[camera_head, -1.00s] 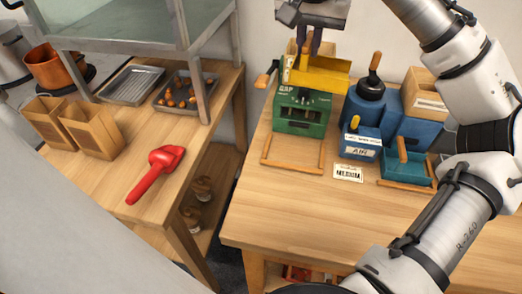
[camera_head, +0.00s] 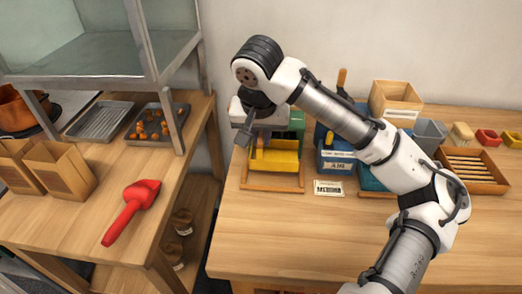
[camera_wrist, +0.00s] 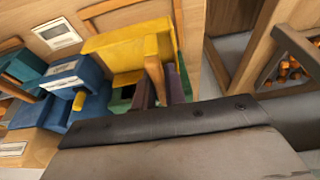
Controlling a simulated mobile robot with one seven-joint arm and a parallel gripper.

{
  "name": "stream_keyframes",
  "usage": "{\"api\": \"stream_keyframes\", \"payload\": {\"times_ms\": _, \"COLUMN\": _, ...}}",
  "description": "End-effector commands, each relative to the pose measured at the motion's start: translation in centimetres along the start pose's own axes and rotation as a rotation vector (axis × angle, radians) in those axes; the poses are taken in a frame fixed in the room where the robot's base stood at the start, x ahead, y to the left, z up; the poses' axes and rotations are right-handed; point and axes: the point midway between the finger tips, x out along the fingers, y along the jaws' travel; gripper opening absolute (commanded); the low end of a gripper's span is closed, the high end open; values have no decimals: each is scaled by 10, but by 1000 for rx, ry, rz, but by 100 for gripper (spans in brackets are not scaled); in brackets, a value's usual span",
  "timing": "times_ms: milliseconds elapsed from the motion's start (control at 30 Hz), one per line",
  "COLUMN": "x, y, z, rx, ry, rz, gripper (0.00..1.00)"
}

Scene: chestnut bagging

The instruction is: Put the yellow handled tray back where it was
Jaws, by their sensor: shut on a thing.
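The yellow handled tray (camera_head: 275,160) is in front of the green machine (camera_head: 297,122), over or within the light wooden frame (camera_head: 272,189) on the table. I cannot tell whether the tray rests on anything. My gripper (camera_head: 257,146) is at the tray's left side and shut on its wooden handle. In the wrist view the yellow tray (camera_wrist: 122,42) shows with its handle (camera_wrist: 154,78) between the dark fingers of my gripper (camera_wrist: 162,90). My arm and wrist hide much of the green machine in the head view.
A blue machine (camera_head: 335,158) stands just right of the tray, with a label card (camera_head: 328,188) on the table before it. Wooden boxes and small bins stand farther right. The front of the table is clear. A red scoop (camera_head: 131,210) lies on the left table.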

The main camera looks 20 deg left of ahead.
Motion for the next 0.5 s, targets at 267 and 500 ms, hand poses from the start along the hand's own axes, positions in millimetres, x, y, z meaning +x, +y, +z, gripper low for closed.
{"api": "stream_keyframes", "payload": {"times_ms": 267, "x": 32, "y": 0, "z": 10, "rx": 1, "ry": -1, "rz": 1, "gripper": 0}}
{"api": "stream_keyframes", "payload": {"times_ms": 500, "x": 45, "y": 0, "z": 14, "rx": 0, "ry": 1, "rz": -1, "gripper": 0}}
